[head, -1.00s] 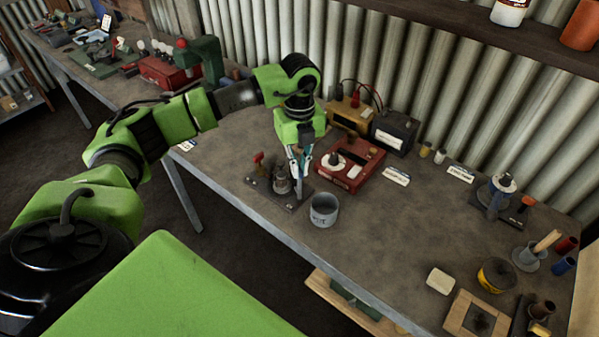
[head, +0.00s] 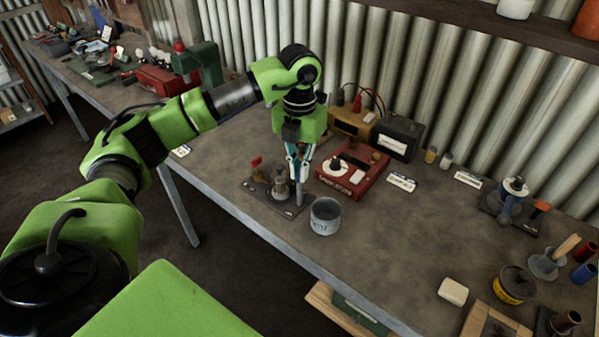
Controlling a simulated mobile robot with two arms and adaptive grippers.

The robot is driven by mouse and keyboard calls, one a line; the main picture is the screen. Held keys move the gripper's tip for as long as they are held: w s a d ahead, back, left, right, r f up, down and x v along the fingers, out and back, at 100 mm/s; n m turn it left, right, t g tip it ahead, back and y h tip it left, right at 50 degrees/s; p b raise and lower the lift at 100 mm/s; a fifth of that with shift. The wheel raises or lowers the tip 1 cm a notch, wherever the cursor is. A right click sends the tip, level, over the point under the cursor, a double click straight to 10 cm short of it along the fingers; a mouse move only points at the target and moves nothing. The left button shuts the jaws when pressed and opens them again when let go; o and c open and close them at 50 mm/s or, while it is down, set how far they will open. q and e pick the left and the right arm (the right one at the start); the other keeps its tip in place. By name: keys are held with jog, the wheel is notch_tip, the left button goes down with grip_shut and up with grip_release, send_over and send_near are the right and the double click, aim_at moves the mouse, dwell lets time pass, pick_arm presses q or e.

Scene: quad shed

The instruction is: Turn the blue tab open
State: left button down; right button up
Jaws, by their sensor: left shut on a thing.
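A dark base plate (head: 262,197) lies near the front edge of the bench. It carries a small red-topped valve (head: 256,168) at its left and a grey metal fitting (head: 280,190) in its middle. My left gripper (head: 298,172) points straight down over the right part of this plate, beside the grey fitting. It is shut on the blue tab, which its fingers mostly hide; its exact angle cannot be told. My right gripper is not in view.
A grey tin (head: 325,216) stands just right of the plate. A red box with a dial (head: 352,172) stands close behind. A yellow unit (head: 352,122) and a black unit (head: 398,136) are at the wall.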

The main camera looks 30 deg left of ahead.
pick_arm(q)
jog(key=shift+m, duration=0.4)
jog(key=c, duration=2.2)
grip_release()
notch_tip(320, 180, up, 12)
jog(key=shift+r, duration=0.1)
jog(key=shift+f, duration=0.2)
